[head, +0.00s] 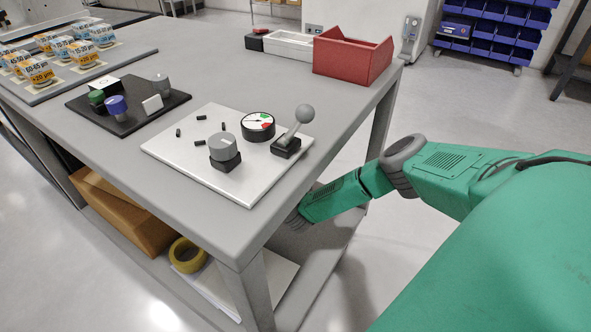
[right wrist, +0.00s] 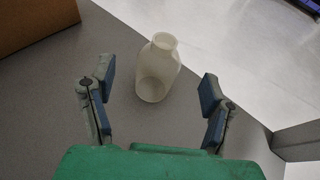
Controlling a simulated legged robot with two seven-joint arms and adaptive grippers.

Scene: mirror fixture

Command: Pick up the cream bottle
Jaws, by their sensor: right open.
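The cream bottle (right wrist: 157,72) stands on a grey surface in the right wrist view; it is pale and translucent with a short neck. My right gripper (right wrist: 156,98) is open and empty, with one finger on each side of the bottle's lower part as seen there, apart from it. How far the bottle is along the camera's line I cannot tell. In the head view my right arm reaches below the tabletop, whose edge hides the gripper; the bottle does not show there. My left gripper is not in view.
A cardboard box (right wrist: 35,22) is at the upper left in the right wrist view. In the head view the table (head: 225,225) has a lower shelf (head: 325,258) with a yellow ring (head: 187,262) and a cardboard box (head: 125,215). A table leg (right wrist: 297,138) stands to the right.

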